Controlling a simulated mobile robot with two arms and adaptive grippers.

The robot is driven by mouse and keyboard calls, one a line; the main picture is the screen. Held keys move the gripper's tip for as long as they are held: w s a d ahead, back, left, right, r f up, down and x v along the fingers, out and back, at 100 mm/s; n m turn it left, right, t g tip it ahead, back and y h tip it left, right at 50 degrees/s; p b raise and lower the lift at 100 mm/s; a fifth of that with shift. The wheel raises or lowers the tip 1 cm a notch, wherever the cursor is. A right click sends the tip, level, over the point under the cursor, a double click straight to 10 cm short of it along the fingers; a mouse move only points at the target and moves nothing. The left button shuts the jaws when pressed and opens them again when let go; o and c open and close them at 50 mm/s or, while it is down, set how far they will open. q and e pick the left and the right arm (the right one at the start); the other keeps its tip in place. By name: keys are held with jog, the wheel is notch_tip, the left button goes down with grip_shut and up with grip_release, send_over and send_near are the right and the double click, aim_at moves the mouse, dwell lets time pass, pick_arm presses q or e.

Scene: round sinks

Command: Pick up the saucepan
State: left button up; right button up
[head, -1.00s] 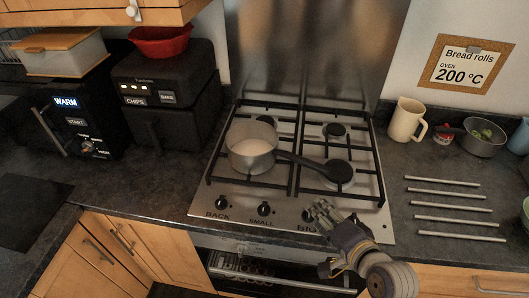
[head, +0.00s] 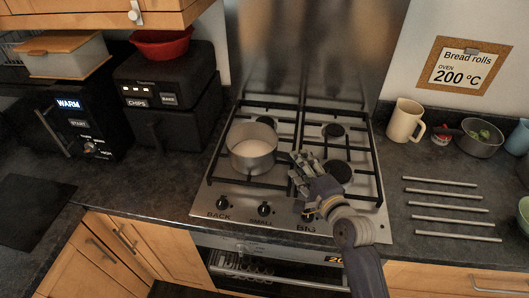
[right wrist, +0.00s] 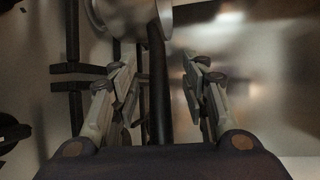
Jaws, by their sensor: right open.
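The saucepan (head: 252,160) is a grey metal pan with pale contents, upright on the front left part of the hob (head: 350,207). Its black handle is mostly hidden by my right gripper in the head view. In the right wrist view the saucepan (right wrist: 130,16) is at the top, and its dark handle runs down between the two fingers. My right gripper (head: 298,172) is open, with its fingers on either side of the handle; it also shows in the right wrist view (right wrist: 157,75). I cannot tell whether the fingers touch the handle. My left gripper is not in view.
Left of the hob stand a black air fryer (head: 170,120) with a red bowl (head: 161,42) on it and a black microwave (head: 80,125). On the right are a cream jug (head: 403,121), a small pan (head: 481,139) and several metal bars (head: 448,209) on the counter.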

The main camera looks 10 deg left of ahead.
jog(key=shift+p+x, duration=0.35)
jog(key=shift+x, duration=1.6)
jog(key=shift+d+f, duration=0.1)
grip_shut()
